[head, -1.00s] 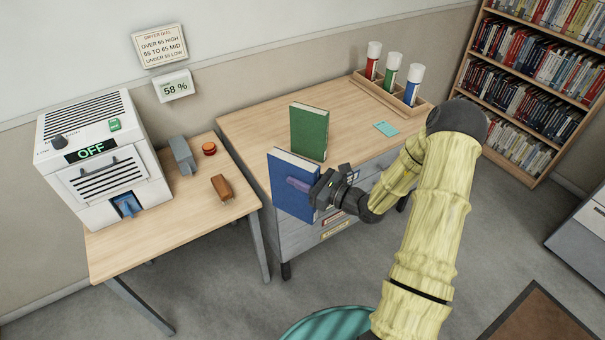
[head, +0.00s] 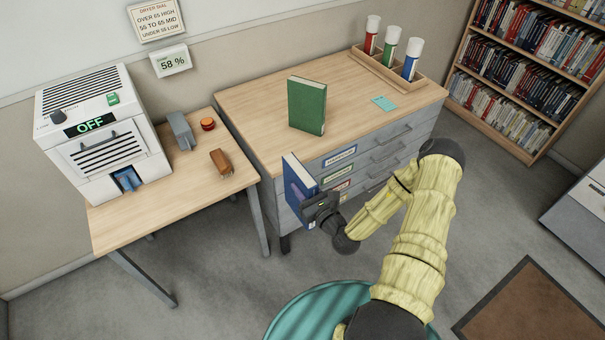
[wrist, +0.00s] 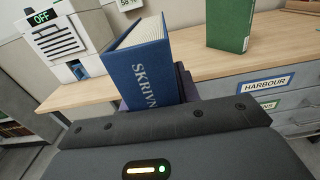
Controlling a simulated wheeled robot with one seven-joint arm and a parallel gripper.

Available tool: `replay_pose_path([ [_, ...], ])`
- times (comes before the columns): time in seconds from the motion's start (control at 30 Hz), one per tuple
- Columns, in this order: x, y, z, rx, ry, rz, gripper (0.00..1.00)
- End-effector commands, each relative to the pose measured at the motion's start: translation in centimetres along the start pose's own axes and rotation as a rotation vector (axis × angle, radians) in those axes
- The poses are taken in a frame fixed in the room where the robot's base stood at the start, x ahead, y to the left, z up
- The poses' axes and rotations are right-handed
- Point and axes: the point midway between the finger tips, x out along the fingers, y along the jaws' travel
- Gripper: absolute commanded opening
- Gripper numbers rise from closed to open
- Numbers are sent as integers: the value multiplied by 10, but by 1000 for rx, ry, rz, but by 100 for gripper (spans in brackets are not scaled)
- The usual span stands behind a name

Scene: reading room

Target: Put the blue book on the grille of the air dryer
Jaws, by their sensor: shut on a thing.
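The blue book (head: 298,188) is held upright in my gripper (head: 318,205), in front of the drawer cabinet's left end and clear of its top. In the wrist view the blue book (wrist: 148,72) stands above the gripper's dark body, its spine lettering "SKRIVN" partly hidden. My gripper is shut on it. The white air dryer (head: 105,140) sits on the left table, its display reading OFF. Its slotted grille (head: 82,103) is on top, with a second slotted panel on its front. The dryer also shows at the upper left of the wrist view (wrist: 58,45).
A green book (head: 307,105) stands on the cabinet (head: 245,95).

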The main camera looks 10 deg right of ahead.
Motion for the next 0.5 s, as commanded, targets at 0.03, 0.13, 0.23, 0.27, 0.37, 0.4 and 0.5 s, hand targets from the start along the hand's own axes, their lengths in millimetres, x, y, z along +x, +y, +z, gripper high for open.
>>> replay_pose_path([
  [0.03, -4, 2, -9, 10, -2, -35, 0],
  [0.13, -10, 5, -25, 8, -2, -103, 0],
  [0.23, -18, 8, -40, 9, -1, -170, 0],
  [0.27, -20, 9, -44, 9, -2, -190, 0],
  [0.37, -27, 12, -57, 7, -2, -246, 0],
  [0.4, -30, 13, -61, 5, -3, -264, 0],
  [0.5, -34, 14, -67, 3, -4, -297, 0],
])
